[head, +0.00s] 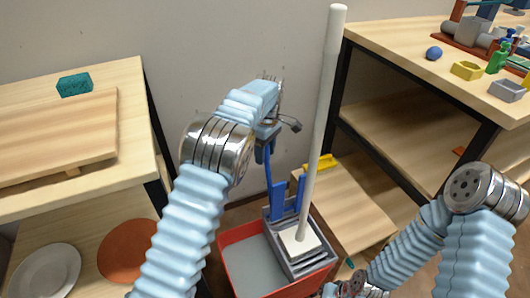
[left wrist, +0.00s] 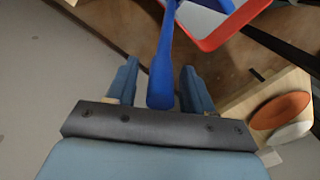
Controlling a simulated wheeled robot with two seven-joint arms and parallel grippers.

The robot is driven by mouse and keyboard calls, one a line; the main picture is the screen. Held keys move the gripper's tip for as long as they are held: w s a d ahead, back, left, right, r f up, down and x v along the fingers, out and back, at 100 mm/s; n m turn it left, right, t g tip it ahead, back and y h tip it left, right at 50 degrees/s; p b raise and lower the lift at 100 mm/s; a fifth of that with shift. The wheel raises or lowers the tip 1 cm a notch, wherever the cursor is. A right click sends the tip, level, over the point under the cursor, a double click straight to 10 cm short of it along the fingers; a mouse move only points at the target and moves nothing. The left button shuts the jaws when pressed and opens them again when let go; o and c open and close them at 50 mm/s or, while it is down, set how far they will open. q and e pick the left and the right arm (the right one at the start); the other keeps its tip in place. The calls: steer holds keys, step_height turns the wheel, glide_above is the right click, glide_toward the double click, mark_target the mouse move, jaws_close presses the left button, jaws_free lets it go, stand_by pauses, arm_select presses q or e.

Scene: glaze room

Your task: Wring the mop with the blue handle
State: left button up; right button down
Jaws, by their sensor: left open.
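A red bucket (head: 240,236) stands on the floor with grey liquid inside. A grey wringer (head: 312,262) sits on its right part. The mop's pale pole (head: 322,120) leans up from a white block-like head (head: 298,241) in the wringer. The wringer's blue handle (head: 270,172) rises towards my left gripper (head: 265,140). In the left wrist view the blue handle (left wrist: 163,70) lies between the two open fingers of my left gripper (left wrist: 160,85), with gaps on both sides. My right arm comes in at the lower right; its gripper is not clearly seen.
A left table (head: 120,75) holds a board (head: 60,135) and a teal box (head: 74,85). An orange disc (head: 128,250) and white plate (head: 45,272) lie below. A right workbench (head: 390,40) carries small coloured items. A yellow object (head: 320,162) lies on a low shelf (head: 355,205).

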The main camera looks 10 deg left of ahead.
arm_select(q)
steer(key=shift+f, duration=0.25)
jaws_close()
steer(key=s+d+t+y+b, duration=0.1)
steer(key=s+d+t+b, duration=0.1)
steer(key=s+b, duration=0.3)
steer(key=shift+d+r+y+b, duration=0.3)
steer(key=shift+d+r+b, duration=0.15)
steer(key=shift+d, duration=0.25)
